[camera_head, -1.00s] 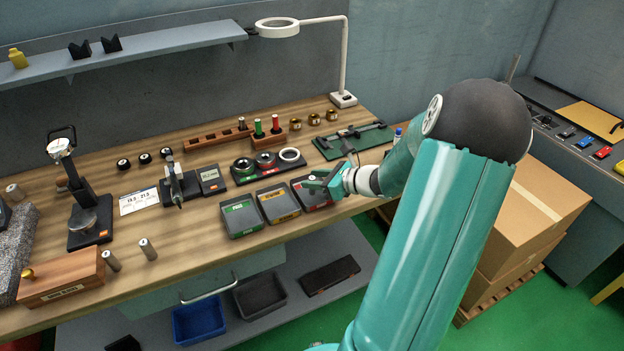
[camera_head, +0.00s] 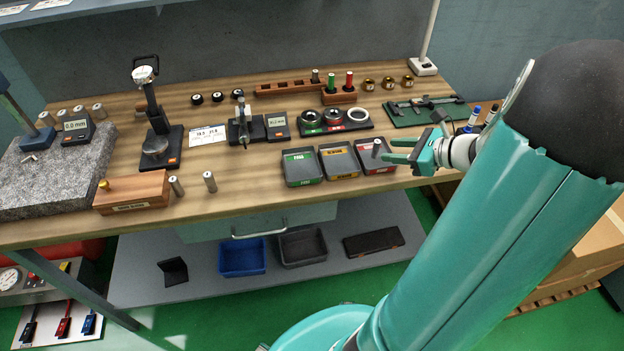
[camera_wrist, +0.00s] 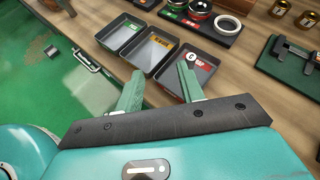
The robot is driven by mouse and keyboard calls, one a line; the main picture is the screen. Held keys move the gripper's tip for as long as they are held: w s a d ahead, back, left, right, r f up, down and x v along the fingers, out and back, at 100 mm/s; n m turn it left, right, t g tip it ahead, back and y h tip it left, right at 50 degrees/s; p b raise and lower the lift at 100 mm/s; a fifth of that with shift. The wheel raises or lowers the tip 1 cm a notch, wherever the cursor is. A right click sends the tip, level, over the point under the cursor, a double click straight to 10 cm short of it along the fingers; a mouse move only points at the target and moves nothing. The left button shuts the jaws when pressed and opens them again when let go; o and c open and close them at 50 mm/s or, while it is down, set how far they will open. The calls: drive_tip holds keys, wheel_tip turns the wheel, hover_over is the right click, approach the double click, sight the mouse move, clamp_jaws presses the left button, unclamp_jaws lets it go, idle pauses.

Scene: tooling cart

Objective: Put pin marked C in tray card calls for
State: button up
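The pin marked C (camera_head: 376,148) is a grey cylinder upright at the red-labelled tray (camera_head: 383,169), apparently standing inside it. In the wrist view its white top with a C (camera_wrist: 191,57) shows just beyond the right fingertip, beside the red label. My gripper (camera_head: 386,151) has its fingers spread at the tray's right side; they also show wide apart in the wrist view (camera_wrist: 158,75), with nothing held between them. The green-labelled tray (camera_head: 302,180) and yellow-labelled tray (camera_head: 341,173) stand to the left and look empty. The white card (camera_head: 208,136) carries a number range too small to read surely.
Grey pins (camera_head: 210,181) stand by a wooden block (camera_head: 132,192) at the front left. A dial gauge stand (camera_head: 160,145), a digital gauge (camera_head: 243,126) and a ring holder (camera_head: 335,123) stand behind. A green mat with a caliper (camera_head: 426,110) lies behind my gripper.

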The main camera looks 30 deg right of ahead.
drive_tip(key=a+r+n+g, duration=0.2)
drive_tip(key=a+n+g, duration=0.1)
drive_tip(key=a+n, duration=0.55)
drive_tip(key=a+r+n+g, duration=0.35)
drive_tip(key=a+n, duration=0.25)
drive_tip(key=a, duration=0.5)
drive_tip(key=s+a+r+n+h, duration=0.5)
drive_tip(key=s+a+n, duration=0.3)
drive_tip(key=n, duration=0.7)
drive_tip(key=shift+a+r+t, duration=0.4)
drive_tip(key=shift+a+t, duration=0.05)
drive_tip(key=shift+a, duration=0.65)
drive_tip(key=shift+s, duration=0.1)
